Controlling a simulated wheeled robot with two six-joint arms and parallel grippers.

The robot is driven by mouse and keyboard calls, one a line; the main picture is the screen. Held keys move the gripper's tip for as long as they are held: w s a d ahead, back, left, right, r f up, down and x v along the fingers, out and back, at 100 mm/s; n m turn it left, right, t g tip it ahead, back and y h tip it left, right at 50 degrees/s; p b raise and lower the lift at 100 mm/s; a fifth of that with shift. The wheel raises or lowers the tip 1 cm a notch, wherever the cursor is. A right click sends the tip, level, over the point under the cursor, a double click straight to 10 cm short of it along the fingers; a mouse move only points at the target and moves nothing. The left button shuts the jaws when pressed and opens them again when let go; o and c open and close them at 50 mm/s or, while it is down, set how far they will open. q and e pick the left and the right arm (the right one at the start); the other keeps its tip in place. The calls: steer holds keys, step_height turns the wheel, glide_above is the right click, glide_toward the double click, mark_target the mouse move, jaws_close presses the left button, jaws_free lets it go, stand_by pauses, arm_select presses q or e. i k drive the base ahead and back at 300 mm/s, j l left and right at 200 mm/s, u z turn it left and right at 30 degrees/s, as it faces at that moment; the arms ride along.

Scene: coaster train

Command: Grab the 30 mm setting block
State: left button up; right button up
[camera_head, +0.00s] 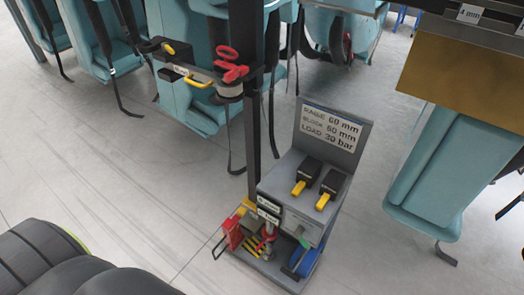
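I cannot make out a block that is legibly marked 30 mm. Two black pieces with yellow ends, a left one (306,175) and a right one (329,189), lie side by side on the sloping top of a grey stand (284,178). No size is readable on them. A sign (331,129) at the back of the stand has lines that seem to read RAISE 60 mm, BLOCK 50 or 60 mm and LOAD 30 bar. Small white labels ending in mm (470,14) show on a dark rack at the top right, cut off by the frame. Neither gripper is in view.
A dark post (244,100) rises beside the stand, with a bracket holding red-handled (230,68) and yellow-handled tools. A red item (232,233) and a blue round part (307,262) sit low on the stand. Teal seats with straps hang around. Grey floor lies open at left.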

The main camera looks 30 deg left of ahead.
mark_target(253, 214)
steer(key=u, duration=0.95)
